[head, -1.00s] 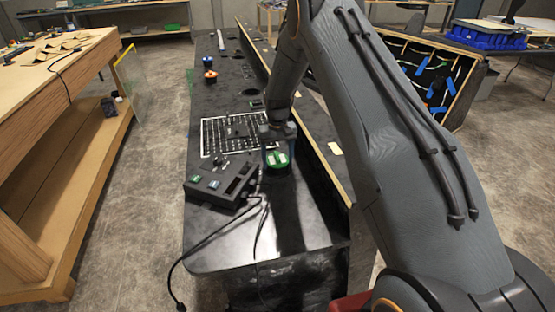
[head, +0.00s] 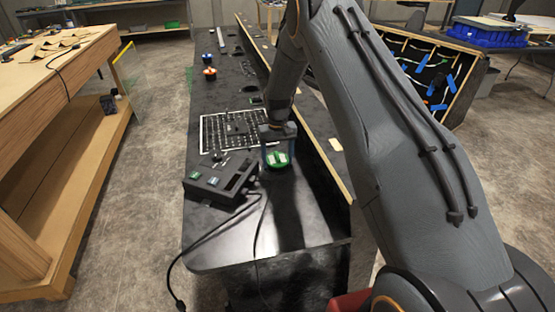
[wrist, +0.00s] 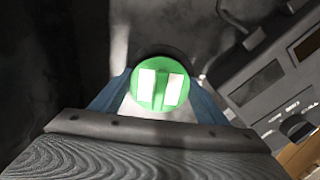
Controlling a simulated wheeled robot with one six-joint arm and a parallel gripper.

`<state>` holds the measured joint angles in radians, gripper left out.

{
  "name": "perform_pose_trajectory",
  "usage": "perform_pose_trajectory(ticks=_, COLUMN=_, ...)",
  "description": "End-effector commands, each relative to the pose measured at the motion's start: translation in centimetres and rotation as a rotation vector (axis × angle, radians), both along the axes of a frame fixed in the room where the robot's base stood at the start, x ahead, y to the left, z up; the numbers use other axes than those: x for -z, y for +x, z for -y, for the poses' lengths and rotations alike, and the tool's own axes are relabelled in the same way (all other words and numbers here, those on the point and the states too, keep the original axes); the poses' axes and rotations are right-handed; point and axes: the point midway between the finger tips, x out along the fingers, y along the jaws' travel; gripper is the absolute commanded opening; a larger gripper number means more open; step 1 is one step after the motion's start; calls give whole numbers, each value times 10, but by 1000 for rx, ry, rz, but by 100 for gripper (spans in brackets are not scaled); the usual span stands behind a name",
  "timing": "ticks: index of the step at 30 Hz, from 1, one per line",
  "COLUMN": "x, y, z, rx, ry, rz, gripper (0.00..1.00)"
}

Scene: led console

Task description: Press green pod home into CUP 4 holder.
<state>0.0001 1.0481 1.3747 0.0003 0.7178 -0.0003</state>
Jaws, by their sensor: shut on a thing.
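The green pod (head: 278,162) is a round green piece held low over the black console (head: 225,245), near its right side. In the wrist view the green pod (wrist: 160,88) shows two white bars on its face. My gripper (head: 277,155) is shut on it, with blue fingers on either side; the gripper also shows in the wrist view (wrist: 158,98). A dark round shape (wrist: 165,52) shows just behind the pod; it may be the holder's rim. I cannot read a CUP 4 label, and I cannot tell whether the pod is seated.
A black control box (head: 222,180) with a cable sits just left of the pod. A white-lined grid panel (head: 232,130) lies behind it. Orange (head: 209,73) and blue (head: 208,57) round pieces stand farther back.

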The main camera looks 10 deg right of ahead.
Motion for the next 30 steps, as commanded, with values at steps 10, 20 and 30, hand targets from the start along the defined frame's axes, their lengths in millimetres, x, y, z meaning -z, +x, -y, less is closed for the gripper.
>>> perform_pose_trajectory(ticks=10, x=2, y=-1, z=0, rx=0, ry=0, rz=-1, gripper=75)
perform_pose_trajectory(ticks=20, x=3, y=-1, z=0, rx=0, ry=0, rz=-3, gripper=90)
perform_pose_trajectory(ticks=30, x=-13, y=0, z=-2, rx=-2, ry=1, rz=-1, gripper=90)
